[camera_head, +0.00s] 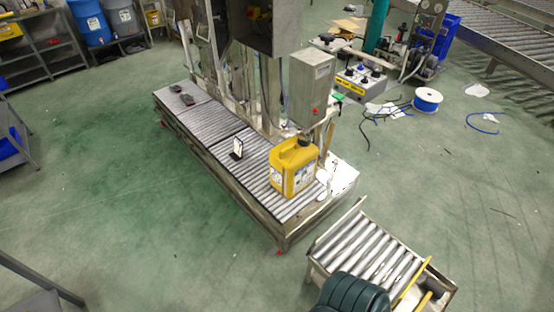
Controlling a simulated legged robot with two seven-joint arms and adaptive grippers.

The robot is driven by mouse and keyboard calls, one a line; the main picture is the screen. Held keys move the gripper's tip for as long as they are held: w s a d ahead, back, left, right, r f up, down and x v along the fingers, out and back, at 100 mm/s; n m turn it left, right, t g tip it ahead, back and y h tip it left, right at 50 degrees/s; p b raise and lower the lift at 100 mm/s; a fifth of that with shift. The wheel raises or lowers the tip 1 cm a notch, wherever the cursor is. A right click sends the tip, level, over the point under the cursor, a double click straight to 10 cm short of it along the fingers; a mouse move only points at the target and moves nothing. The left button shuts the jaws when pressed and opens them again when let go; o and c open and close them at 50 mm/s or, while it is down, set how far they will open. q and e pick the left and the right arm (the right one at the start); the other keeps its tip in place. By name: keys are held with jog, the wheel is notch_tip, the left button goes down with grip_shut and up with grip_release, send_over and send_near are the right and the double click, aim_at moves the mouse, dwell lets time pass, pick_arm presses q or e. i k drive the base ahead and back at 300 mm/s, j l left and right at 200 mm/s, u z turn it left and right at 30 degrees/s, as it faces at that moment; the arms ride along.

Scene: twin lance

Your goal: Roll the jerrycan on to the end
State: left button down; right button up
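The yellow jerrycan (292,168) stands upright on the near right part of the roller conveyor (235,172), close to its right end. It has a dark cap on top, a handle and pale labels on its sides. Neither of my grippers shows in the view, and nothing of mine is seen touching the jerrycan. A small dark stand with a white face (237,148) is on the conveyor to the left of the jerrycan.
A separate short roller table (368,250) stands at the lower right, with floor between it and the conveyor. A dark green ribbed object (352,294) overlaps its near edge. A grey control box (311,88) stands behind the jerrycan. The green floor at left is clear.

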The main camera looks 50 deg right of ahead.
aim_at(293, 165)
jog(key=i+z, duration=0.15)
jog(key=i, duration=0.65)
jog(key=i+j+z, duration=0.15)
jog(key=i, duration=0.65)
jog(key=i+z, duration=0.35)
jog(key=i+j+z, duration=0.15)
jog(key=i+z, duration=0.25)
jog(key=i+j+z, duration=0.1)
jog(key=z, duration=0.35)
jog(key=i+j+z, duration=0.2)
jog(key=z, duration=0.2)
jog(key=i, duration=0.05)
